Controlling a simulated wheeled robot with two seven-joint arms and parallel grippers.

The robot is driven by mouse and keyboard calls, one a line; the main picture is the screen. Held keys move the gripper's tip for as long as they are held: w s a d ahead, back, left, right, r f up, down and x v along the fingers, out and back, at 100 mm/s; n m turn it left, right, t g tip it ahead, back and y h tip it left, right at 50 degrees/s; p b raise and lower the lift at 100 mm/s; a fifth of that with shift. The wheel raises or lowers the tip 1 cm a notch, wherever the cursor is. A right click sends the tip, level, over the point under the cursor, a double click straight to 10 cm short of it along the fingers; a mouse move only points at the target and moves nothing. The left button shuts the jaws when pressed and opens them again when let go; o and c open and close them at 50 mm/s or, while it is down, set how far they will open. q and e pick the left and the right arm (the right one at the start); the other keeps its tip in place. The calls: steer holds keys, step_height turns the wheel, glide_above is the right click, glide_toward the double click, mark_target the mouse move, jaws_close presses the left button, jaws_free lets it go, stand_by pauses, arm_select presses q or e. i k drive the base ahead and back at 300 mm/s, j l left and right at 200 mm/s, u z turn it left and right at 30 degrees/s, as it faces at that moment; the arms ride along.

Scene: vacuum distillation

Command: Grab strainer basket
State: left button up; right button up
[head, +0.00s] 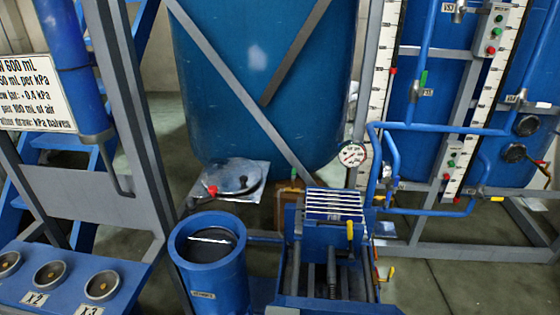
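No strainer basket can be made out with certainty. An open-topped blue cylinder (209,262) stands at the lower middle, with a small label too small to read on its front. Its inside is dark with a bright streak across it, and I cannot tell what it holds. To its right, a white slatted piece (334,205) sits on top of a blue frame (317,238); I cannot tell whether it is a basket. Neither of my grippers is in view.
A large blue tank (262,90) stands behind grey diagonal braces. A pressure gauge (352,155) and blue pipes (393,150) are at the right. A panel with round dials (50,275) is at the lower left. Grey floor (440,275) is open at the lower right.

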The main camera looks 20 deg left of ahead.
mark_target(211, 244)
steer(key=u, duration=1.25)
